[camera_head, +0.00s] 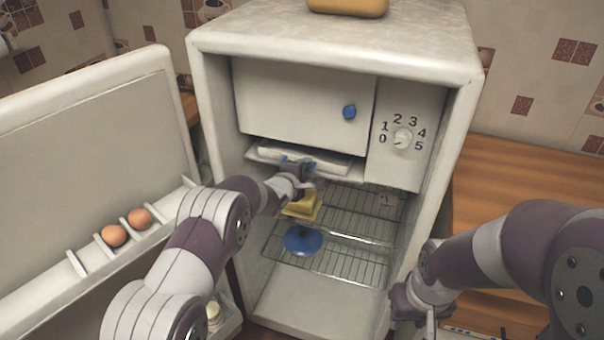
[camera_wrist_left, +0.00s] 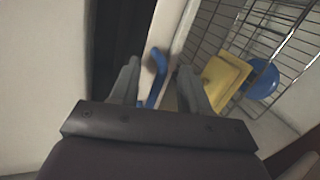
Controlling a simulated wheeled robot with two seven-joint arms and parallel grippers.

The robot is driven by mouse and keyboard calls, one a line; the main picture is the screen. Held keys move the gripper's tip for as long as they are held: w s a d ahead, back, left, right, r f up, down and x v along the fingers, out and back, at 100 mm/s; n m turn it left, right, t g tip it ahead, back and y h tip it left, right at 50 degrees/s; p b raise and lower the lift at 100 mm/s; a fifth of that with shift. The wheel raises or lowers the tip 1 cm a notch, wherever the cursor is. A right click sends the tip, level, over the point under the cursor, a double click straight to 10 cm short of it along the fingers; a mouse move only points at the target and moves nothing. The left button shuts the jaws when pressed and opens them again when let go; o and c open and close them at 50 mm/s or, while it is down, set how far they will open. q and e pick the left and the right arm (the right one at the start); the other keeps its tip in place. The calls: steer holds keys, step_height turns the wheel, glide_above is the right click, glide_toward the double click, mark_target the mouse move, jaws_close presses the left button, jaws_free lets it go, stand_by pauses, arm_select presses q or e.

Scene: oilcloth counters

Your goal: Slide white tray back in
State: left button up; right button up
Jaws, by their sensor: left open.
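The white tray (camera_head: 345,168) sits under the freezer box inside the open fridge and sticks out a little at its front. Its blue handle (camera_wrist_left: 154,78) shows in the left wrist view between the fingers of my left gripper (camera_wrist_left: 157,70). My left gripper (camera_head: 303,178) is open at the tray's front in the head view and hides part of the tray. I cannot tell if the fingers touch the handle. My right gripper (camera_head: 412,306) is low by the fridge's right front edge, and its fingers are not clear.
A wire shelf (camera_head: 350,240) below holds a yellow block (camera_head: 303,207) and a blue round thing (camera_head: 303,240). The fridge door (camera_head: 95,150) stands open at left, with eggs (camera_head: 114,236) in its rack. A wooden counter (camera_head: 520,175) lies at right.

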arm_select(q)
steer(key=v, duration=1.2)
steer(key=s+a+f+m+g+y, duration=0.4)
steer(key=s+a+f+m+g, duration=0.15)
steer(key=s+f+m, duration=0.3)
steer(key=s+a+r+m+g, duration=0.2)
steer(key=s, duration=0.6)
steer(key=s+a+r+m+g+y, duration=0.1)
steer(key=s+a+r+m+g, duration=0.1)
steer(key=s, duration=0.5)
steer(key=s+a+r+m+g, duration=0.2)
steer(key=s+a+r, duration=0.1)
steer(key=s, duration=0.5)
steer(key=shift+s+a+m+p, duration=0.25)
steer(key=shift+s+m+p, duration=0.05)
steer(key=shift+s+m, duration=0.05)
steer(key=shift+r, duration=0.1)
